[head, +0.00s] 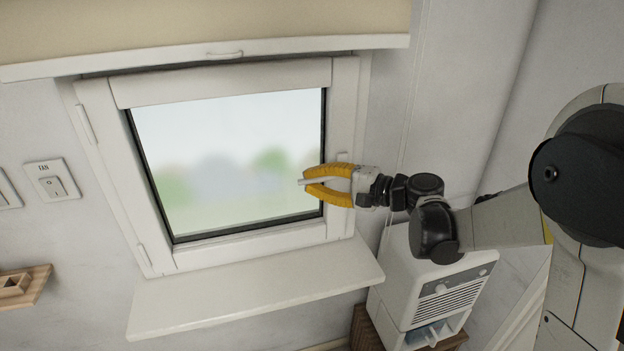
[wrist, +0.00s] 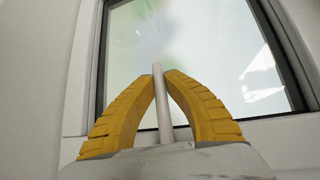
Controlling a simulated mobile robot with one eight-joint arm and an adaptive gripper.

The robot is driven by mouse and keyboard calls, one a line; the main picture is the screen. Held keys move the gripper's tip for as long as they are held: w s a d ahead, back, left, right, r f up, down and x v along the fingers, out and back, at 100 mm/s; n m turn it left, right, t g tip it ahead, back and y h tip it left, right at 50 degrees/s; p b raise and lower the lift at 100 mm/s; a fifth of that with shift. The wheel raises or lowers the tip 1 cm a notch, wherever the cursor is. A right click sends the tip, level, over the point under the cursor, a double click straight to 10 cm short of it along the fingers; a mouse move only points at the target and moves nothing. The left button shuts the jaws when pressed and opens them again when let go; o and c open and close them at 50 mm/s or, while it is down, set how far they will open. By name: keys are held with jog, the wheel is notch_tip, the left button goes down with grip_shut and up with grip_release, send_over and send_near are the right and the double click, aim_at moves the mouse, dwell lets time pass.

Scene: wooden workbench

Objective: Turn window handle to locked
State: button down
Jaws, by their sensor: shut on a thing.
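The window (head: 228,160) has a white frame and is closed against the wall in the head view. Its handle (head: 310,182) is a thin pale bar that points left, level, from the right side of the frame across the glass. In the wrist view the handle (wrist: 162,100) runs between the yellow fingers, its end standing out past their tips. My gripper (head: 305,184) is shut on the handle, with one finger above and one below it. The gripper also shows in the wrist view (wrist: 165,76). The handle's base is mostly hidden by my gripper.
A white sill (head: 255,285) juts out below the window. A beige blind (head: 200,30) hangs above it. A white appliance (head: 430,285) stands below my arm. A fan switch (head: 50,185) and a small wooden shelf (head: 25,288) are on the left wall.

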jog(key=shift+d+f+n+h+p, duration=0.1)
jog(key=shift+f+n+h+p, duration=0.35)
jog(key=shift+f+n+h, duration=0.3)
jog(key=w+d+f+n+t+h+p, duration=0.1)
jog(key=w+d+f+n+h, duration=0.1)
jog(key=d+f+n+h, duration=0.4)
jog(key=shift+w+d+f+h, duration=0.35)
jog(key=shift+d+h, duration=0.75)
jog(key=shift+h, duration=1.75)
jog(key=shift+s+f+n, duration=0.1)
jog(key=shift+n, duration=0.15)
jog(key=c, duration=1.4)
grip_release()
jog(key=shift+d, duration=0.1)
jog(key=v, duration=1.2)
